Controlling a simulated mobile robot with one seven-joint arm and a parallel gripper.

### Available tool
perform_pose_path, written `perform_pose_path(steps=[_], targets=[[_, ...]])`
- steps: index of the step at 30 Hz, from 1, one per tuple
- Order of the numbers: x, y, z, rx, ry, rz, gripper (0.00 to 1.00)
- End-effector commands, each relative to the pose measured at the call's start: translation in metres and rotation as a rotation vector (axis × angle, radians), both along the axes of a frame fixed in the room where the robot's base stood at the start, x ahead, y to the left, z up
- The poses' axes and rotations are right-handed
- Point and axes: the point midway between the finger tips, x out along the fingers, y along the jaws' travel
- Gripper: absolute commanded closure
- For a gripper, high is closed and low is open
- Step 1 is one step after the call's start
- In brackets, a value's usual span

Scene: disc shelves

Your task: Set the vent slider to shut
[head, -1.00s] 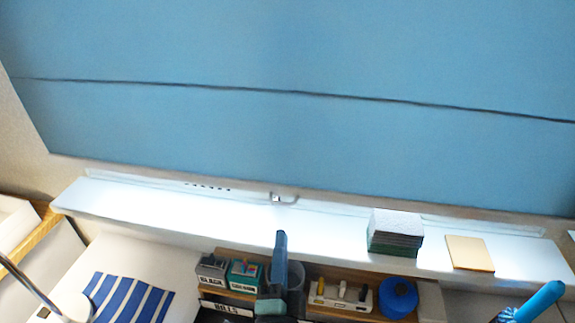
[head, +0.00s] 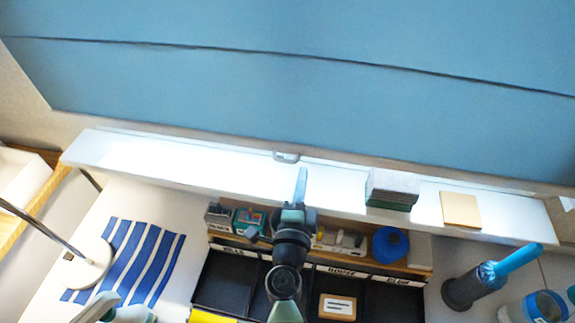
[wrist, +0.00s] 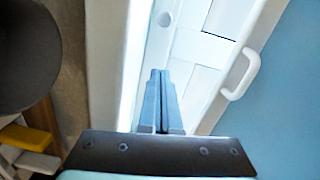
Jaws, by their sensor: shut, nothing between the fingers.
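My gripper (head: 301,172) is shut and empty, its blue fingers over the white sill in the head view. In the wrist view my gripper (wrist: 160,72) points along a white window frame with rectangular panels. A white loop handle (wrist: 240,75) is on the frame to the right. This handle (head: 287,156) also shows in the head view, just below the blind. No open vent slots are discernible now.
A blue blind (head: 300,90) hangs above the white sill (head: 130,160). A dark stack (head: 391,190) and a tan pad (head: 461,210) stand on the sill to the right. Below are an organizer (head: 345,270), a blue tape roll (head: 391,244) and a lamp (head: 85,265).

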Motion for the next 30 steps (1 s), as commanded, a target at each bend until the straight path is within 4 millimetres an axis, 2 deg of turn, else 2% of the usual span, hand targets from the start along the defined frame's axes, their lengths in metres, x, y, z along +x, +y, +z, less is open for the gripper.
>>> perform_pose_path(steps=[1,5,6,9,16,26,30], targets=[[0.010,-0.002,0.000,0.001,-0.004,-0.002,1.00],[0.030,-0.004,-0.002,0.001,-0.002,-0.001,1.00],[0.032,0.007,-0.005,0.000,0.000,0.005,1.00],[0.036,0.019,-0.006,0.001,-0.001,0.003,1.00],[0.041,0.032,-0.007,0.001,0.000,0.000,1.00],[0.042,0.033,-0.007,0.000,0.000,0.000,1.00],[0.046,0.050,-0.007,-0.001,0.002,0.006,1.00]])
